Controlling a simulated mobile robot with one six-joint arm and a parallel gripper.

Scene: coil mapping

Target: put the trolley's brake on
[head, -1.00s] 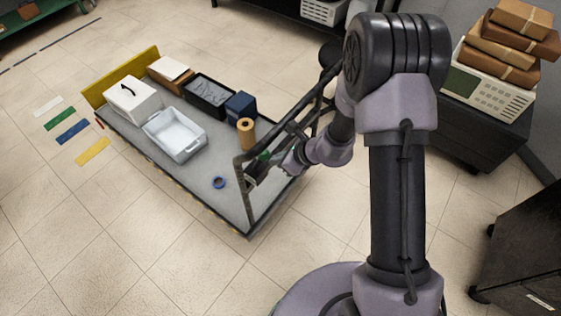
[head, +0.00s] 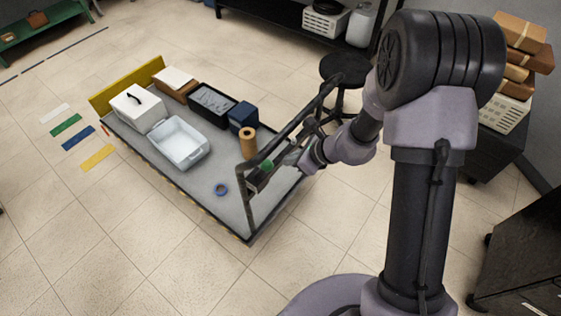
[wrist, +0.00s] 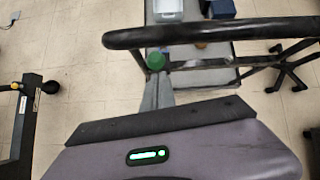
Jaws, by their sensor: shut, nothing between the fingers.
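The trolley (head: 225,208) is a flat grey platform with a dark tubular push handle (head: 248,190) at its near end. A green knob (head: 267,167) sits by the handle's crossbars; I take it to be the brake's. In the wrist view the green knob (wrist: 155,61) shows just beyond the fingertips, below the thick top bar (wrist: 210,32). My gripper (head: 287,160) is at the handle, close to the knob. In the wrist view my gripper (wrist: 156,78) is shut and empty, pointing at the knob. I cannot tell whether it touches it.
The platform carries a white bin (head: 180,142), a white box (head: 137,107), a black tray (head: 212,103), a blue box (head: 243,116), a tan roll (head: 249,142) and blue tape (head: 221,190). A black stool (head: 345,68) stands behind the handle.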

